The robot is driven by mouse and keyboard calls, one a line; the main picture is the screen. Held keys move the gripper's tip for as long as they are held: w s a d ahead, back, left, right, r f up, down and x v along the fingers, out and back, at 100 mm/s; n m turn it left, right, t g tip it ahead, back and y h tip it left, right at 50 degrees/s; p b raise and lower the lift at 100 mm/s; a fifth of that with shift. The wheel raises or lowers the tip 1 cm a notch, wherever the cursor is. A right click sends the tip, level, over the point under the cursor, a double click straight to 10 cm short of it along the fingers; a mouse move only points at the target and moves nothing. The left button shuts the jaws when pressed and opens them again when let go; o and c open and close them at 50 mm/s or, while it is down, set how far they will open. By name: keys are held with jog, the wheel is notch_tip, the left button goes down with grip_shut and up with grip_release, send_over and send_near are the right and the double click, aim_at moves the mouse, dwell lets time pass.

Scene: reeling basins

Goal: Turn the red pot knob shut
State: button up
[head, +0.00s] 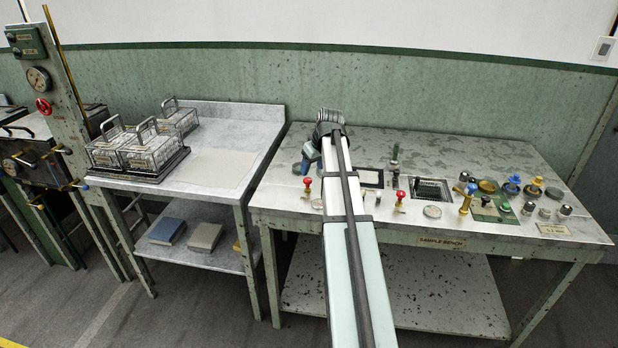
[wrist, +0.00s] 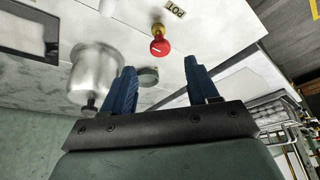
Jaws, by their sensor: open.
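The red pot knob (wrist: 160,47) has a yellow base and a short white mark on its face. It stands near the bench's front edge, beside a "POT" label (wrist: 175,9). In the head view the red knob (head: 307,186) is just left of my arm. My gripper (wrist: 160,68) is open and empty, with its blue fingers apart. In the wrist view the knob appears beyond the fingertips, between them, and no contact shows. In the head view my gripper (head: 309,156) is behind the knob, partly hidden by my arm. A shiny metal pot (wrist: 97,75) stands beside the fingers.
A small round grey disc (wrist: 148,76) lies near the fingers. On the bench (head: 480,165), another red-topped knob (head: 400,197) and several fittings stand right of my arm. A side table (head: 215,170) with wire baskets (head: 150,150) is at left.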

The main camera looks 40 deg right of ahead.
aim_at(308, 179)
jog(key=shift+x, duration=3.15)
jog(key=c, duration=1)
jog(key=shift+c, duration=0.2)
